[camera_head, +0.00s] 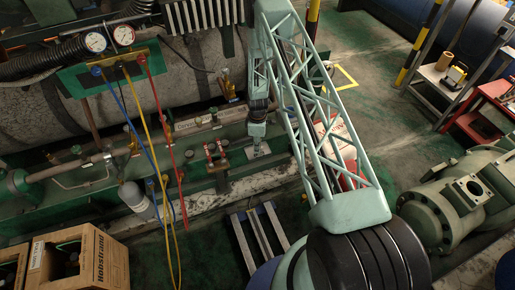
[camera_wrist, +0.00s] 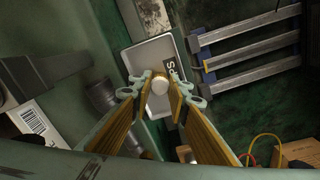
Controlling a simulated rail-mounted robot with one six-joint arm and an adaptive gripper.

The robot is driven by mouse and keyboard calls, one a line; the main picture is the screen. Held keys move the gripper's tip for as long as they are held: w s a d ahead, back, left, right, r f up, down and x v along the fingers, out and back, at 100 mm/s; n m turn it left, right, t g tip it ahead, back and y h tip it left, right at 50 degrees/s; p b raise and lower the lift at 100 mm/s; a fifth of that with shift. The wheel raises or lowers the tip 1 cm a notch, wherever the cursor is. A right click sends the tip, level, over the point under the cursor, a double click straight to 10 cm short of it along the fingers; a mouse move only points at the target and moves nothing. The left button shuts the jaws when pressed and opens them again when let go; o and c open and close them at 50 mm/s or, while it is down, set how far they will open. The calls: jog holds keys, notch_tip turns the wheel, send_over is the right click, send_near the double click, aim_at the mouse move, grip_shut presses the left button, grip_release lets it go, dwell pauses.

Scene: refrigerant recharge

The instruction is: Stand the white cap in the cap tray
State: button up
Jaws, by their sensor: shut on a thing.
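My gripper (camera_wrist: 160,88) is shut on the white cap (camera_wrist: 160,86), a small round white piece between the fingertips in the wrist view. Below it lies the pale rectangular cap tray (camera_wrist: 151,52), with a dark label on its right side. The cap appears over the tray's lower part in that view; I cannot tell whether it touches the tray floor. In the head view my gripper (camera_head: 255,143) points down over the small tray (camera_head: 264,151) on the green skid. The cap is too small to make out there.
A gauge manifold (camera_head: 110,62) with blue, yellow and red hoses hangs at the left. Red-handled valves (camera_head: 215,150) stand left of my gripper. A low metal frame (camera_head: 257,232) and wooden crates (camera_head: 80,257) are nearer the camera. A barcoded box (camera_wrist: 35,122) lies left in the wrist view.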

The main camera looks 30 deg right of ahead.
jog(key=shift+f, duration=0.1)
dwell(0.3)
jog(key=o, duration=0.6)
jog(key=shift+c, duration=0.2)
notch_tip(320, 180, up, 12)
jog(key=p, duration=0.2)
dwell(0.4)
jog(key=shift+r, duration=0.3)
dwell(0.4)
